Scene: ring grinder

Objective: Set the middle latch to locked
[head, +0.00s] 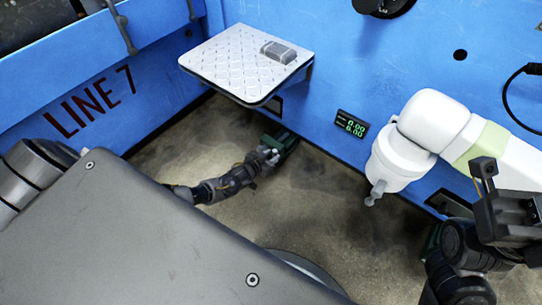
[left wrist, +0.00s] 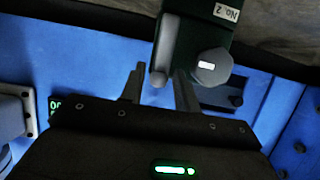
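The latch labelled "No. 2" has a dark green housing (left wrist: 205,30) at the top of the left wrist view, with a grey lever (left wrist: 166,45) and a grey hexagonal knob (left wrist: 212,68). The housing is small and low by the blue wall in the head view (head: 285,139). Contact is unclear. In the head view my left gripper (head: 268,154) is at the housing. My right gripper (head: 503,203) is at the right edge; its fingers are unclear.
A diamond-plate shelf (head: 225,60) with a grey block (head: 278,52) juts from the blue wall above my left arm. A green-digit display (head: 350,124) is on the wall. A white arm-like machine (head: 425,135) stands near my right arm. The floor between is clear.

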